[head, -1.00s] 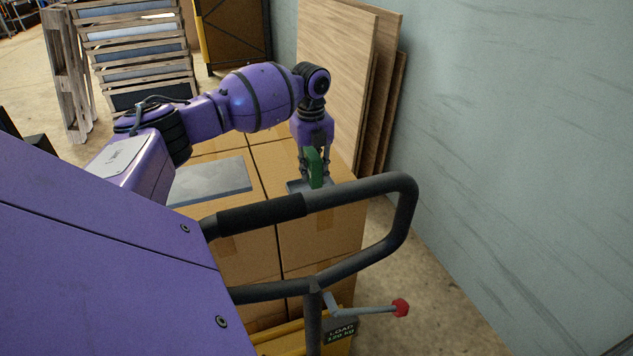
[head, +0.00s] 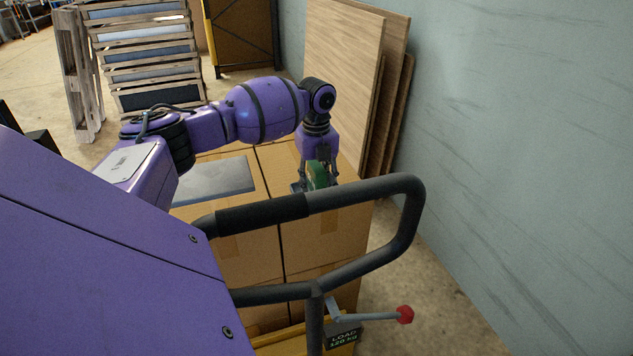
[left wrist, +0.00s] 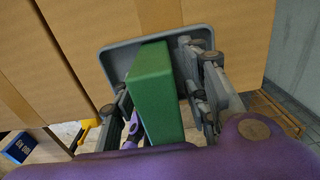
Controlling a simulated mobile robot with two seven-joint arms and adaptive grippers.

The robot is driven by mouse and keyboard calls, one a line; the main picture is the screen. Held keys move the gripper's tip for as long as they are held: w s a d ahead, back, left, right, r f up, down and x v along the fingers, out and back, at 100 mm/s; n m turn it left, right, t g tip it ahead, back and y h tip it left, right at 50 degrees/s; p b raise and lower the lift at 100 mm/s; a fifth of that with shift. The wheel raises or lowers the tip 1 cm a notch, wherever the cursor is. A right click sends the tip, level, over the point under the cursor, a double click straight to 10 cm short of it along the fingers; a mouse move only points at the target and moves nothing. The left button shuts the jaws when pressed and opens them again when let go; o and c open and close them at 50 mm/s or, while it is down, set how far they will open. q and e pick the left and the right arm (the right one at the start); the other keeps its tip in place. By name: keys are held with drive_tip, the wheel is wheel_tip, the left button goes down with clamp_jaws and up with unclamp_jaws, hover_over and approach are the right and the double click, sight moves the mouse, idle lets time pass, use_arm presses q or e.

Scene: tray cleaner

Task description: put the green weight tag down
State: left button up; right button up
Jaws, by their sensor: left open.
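The green weight tag (head: 317,174) is a thick green block on the small grey tray (head: 296,187) on top of the cardboard boxes. In the left wrist view the tag (left wrist: 152,80) stands between the fingers, with the grey tray (left wrist: 113,62) beneath and around its far end. My left gripper (head: 318,181) is open, pointing down, with one finger on each side of the tag. A gap shows between the tag and the left finger; the right finger is close to it, and contact is unclear. The tag's lower part is partly hidden. My right gripper is not in view.
The stacked cardboard boxes (head: 240,245) carry a flat grey slab (head: 215,180) left of the tray. A dark cart handle (head: 345,192) stands in front of them. Wooden boards (head: 345,75) lean by the grey-blue wall (head: 510,130) at right.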

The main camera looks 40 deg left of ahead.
use_arm(q)
wheel_tip(320, 180, up, 12)
drive_tip(key=shift+r, duration=0.15)
idle(0.3)
drive_tip(key=shift+c, duration=1.4)
